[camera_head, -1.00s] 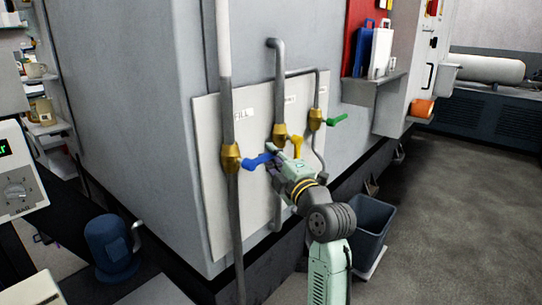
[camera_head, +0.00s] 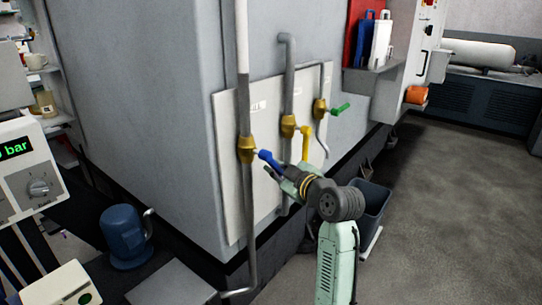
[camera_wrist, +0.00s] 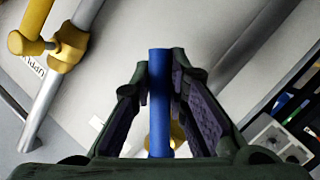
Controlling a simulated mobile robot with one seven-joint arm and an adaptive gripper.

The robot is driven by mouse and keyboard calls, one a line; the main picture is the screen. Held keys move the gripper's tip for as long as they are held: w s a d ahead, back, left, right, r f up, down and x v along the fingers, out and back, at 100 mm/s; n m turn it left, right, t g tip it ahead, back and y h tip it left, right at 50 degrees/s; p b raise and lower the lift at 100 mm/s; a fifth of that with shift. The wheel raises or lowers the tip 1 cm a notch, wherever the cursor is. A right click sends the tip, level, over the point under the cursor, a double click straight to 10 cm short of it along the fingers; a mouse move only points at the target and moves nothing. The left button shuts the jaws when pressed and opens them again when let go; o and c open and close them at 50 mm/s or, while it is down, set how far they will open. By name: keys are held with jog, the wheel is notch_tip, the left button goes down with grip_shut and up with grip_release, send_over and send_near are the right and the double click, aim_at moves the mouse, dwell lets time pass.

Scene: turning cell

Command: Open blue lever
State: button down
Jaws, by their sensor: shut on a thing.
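The blue lever (camera_head: 269,158) sits on a brass valve (camera_head: 246,150) on the left pipe. It slopes down to the right from the valve. My gripper (camera_head: 284,171) is shut on its outer end. In the wrist view the blue lever (camera_wrist: 160,95) stands upright in the picture between the two fingers of my gripper (camera_wrist: 161,85). The brass body of its valve shows only partly behind it.
A yellow lever (camera_head: 306,143) on the middle pipe hangs close beyond my gripper. A green lever (camera_head: 340,109) is on the right pipe. A dark bin (camera_head: 371,208) stands on the floor beside my arm. The floor at right is clear.

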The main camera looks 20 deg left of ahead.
jog(key=shift+s+a+f+m+g+p, duration=0.25)
jog(key=shift+s+m+g+p, duration=0.5)
jog(key=shift+p, duration=0.35)
jog(key=shift+s+a+f+m+g+p, duration=0.3)
jog(key=shift+s+m+g+p, duration=0.2)
jog(key=shift+s+m+p, duration=0.4)
jog(key=shift+s+a+f+m+g+p, duration=0.25)
jog(key=shift+s+m+g+p, duration=0.4)
jog(key=shift+m+p, duration=0.5)
jog(key=c, duration=1.6)
grip_release()
jog(key=shift+o, duration=0.2)
jog(key=v, duration=1.2)
jog(key=shift+w, duration=0.1)
